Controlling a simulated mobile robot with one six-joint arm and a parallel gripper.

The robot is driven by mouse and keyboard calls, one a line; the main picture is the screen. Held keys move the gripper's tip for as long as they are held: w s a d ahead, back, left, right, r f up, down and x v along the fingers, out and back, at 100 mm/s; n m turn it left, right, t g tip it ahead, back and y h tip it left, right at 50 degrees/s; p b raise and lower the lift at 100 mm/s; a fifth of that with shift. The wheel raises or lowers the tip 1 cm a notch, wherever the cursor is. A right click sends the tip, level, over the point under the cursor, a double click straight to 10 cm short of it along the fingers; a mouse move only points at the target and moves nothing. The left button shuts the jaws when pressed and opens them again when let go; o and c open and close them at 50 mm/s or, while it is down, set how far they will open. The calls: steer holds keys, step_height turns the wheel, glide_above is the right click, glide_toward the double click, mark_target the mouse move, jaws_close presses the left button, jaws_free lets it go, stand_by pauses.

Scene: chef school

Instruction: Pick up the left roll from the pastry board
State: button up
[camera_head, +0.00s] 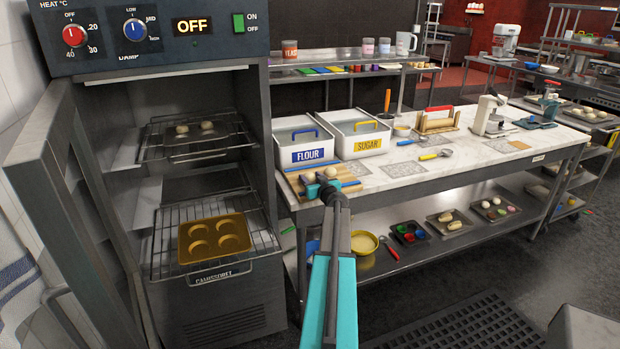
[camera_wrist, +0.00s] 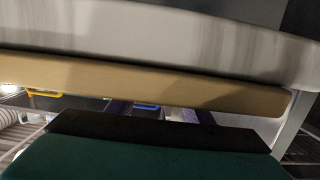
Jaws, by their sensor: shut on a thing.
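The pastry board (camera_head: 350,187) is wooden with blue strips and lies at the left end of the marble worktop. A pale roll (camera_head: 308,177), the left one, is at my gripper (camera_head: 314,188) over the board. A second pale roll (camera_head: 331,172) shows just to the right, behind my arm. My gripper is shut on what looks like the left roll; the contact is small and partly hidden. In the wrist view, my dark gripper (camera_wrist: 155,112) reaches under a beige strip that crosses the picture, and no roll can be made out there.
The flour bin (camera_head: 303,155) and sugar bin (camera_head: 358,146) stand close behind the board. A lower shelf (camera_head: 440,250) holds trays and bowls. The worktop to the right has some clear room.

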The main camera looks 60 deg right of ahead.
mark_target(311, 174)
steer(key=shift+r, duration=0.1)
steer(key=shift+r+b, duration=0.4)
steer(key=shift+r, duration=0.3)
steer(key=shift+r+b, duration=0.35)
steer(key=shift+r, duration=0.5)
steer(key=s+d+b+v, duration=0.1)
steer(key=b+v, duration=0.1)
steer(key=v, duration=0.5)
steer(key=s+d+b+v, duration=0.1)
steer(key=b+v, duration=0.2)
steer(key=v, duration=0.5)
steer(key=shift+s+d+f, duration=0.2)
steer(key=shift+s+f, duration=0.05)
steer(key=shift+s, duration=0.1)
